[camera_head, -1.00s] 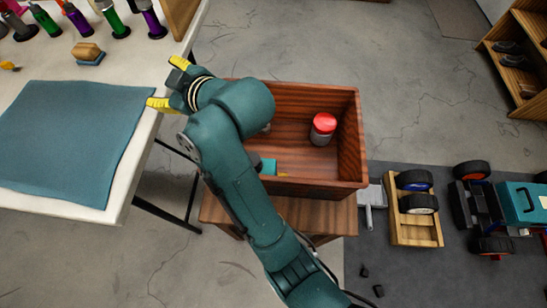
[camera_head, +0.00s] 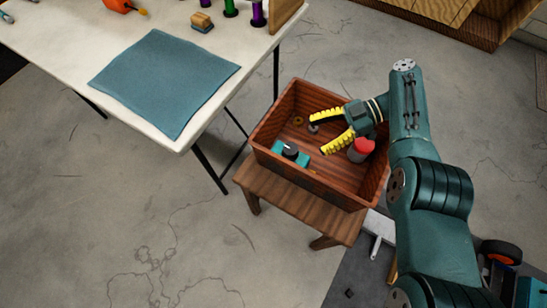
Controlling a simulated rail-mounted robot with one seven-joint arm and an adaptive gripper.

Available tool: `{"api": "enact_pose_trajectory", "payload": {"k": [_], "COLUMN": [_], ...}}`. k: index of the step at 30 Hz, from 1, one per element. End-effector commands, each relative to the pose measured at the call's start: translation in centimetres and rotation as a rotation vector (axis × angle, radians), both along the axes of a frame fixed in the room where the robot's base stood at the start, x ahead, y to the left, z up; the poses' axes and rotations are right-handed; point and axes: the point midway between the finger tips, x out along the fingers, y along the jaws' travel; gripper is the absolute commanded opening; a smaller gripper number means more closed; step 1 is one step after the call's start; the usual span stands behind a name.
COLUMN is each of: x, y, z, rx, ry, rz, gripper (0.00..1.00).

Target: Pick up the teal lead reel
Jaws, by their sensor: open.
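A teal block-like item with a black round part (camera_head: 277,156) lies on the floor of the wooden crate, near its front left wall. It is the only teal item I see in the crate; I cannot tell for certain that it is the lead reel. My gripper (camera_head: 317,134) reaches over the crate from the right. Its two yellow ribbed fingers are spread open, with nothing seen held between them. The fingertips point left, above and to the right of the teal item in the picture, apart from it.
The crate (camera_head: 259,144) stands on a wooden stool (camera_head: 290,205). A red-topped can (camera_head: 364,146) is beside my lower finger. A white table (camera_head: 60,60) with a blue mat (camera_head: 165,82) stands at left.

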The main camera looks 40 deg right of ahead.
Motion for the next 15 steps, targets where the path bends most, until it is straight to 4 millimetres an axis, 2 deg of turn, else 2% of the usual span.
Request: {"api": "enact_pose_trajectory", "payload": {"k": [3, 15], "x": [-0.8, 0.3], "y": [0.3, 2.5], "z": [0.4, -0.6], "rx": [0.031, 0.03], "ry": [-0.029, -0.028], "rz": [0.012, 0.014], "gripper": [0.75, 0.75]}}
